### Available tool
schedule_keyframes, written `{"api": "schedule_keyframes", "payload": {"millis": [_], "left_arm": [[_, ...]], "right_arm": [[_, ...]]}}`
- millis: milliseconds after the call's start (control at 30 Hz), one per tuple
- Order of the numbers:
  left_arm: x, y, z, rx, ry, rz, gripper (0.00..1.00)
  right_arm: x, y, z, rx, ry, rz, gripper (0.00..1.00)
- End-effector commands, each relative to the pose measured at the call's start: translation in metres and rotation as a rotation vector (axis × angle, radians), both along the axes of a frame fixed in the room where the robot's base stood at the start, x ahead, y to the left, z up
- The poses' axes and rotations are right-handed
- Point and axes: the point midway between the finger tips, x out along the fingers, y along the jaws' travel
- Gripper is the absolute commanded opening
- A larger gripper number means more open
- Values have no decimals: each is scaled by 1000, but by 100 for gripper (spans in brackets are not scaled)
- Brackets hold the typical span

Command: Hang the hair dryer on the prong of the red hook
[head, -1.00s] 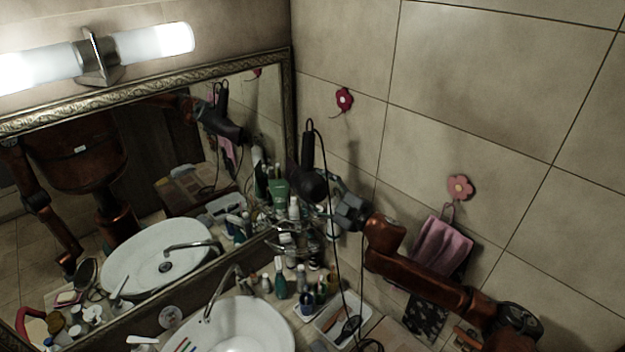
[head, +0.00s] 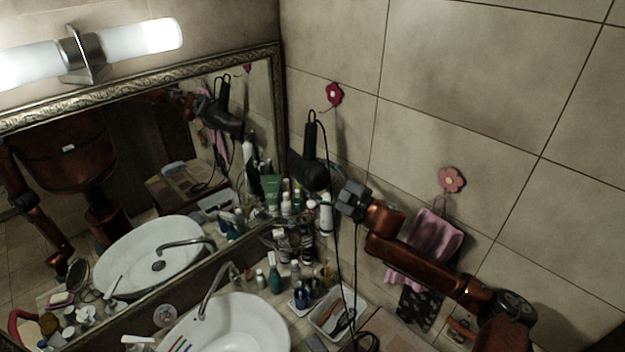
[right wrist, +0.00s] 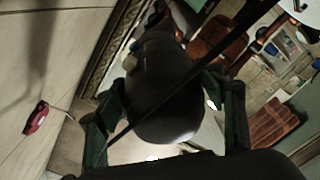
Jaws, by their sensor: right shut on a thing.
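The dark hair dryer (head: 311,172) is held in the air in front of the wall near the mirror's right edge. Its handle points up, with a cord loop at the top, and its cord hangs down. My right gripper (head: 334,183) is shut on the dryer's body; in the right wrist view the fingers (right wrist: 165,118) lie on both sides of the dryer (right wrist: 165,90). The red flower-shaped hook (head: 334,93) is on the wall, right of and slightly above the loop in the picture. Its thin prong (right wrist: 62,112) shows in the right wrist view. My left gripper is not directly visible.
A pink flower hook (head: 452,179) with a pink towel (head: 428,243) is behind my right arm. Below are a shelf of bottles, a white basin (head: 238,325) and a white tray (head: 340,308). The framed mirror (head: 279,95) is close left of the dryer.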

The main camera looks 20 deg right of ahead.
Motion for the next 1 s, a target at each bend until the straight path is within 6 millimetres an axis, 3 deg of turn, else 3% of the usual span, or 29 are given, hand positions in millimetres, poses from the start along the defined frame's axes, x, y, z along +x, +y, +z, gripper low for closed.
{"api": "schedule_keyframes", "payload": {"millis": [600,1000], "left_arm": [[4,0,0,-1,-5,-1,44],[4,0,0,0,-5,0,44]], "right_arm": [[11,-32,-1,-1,-3,0,11],[15,-43,-11,0,-3,2,11]]}}
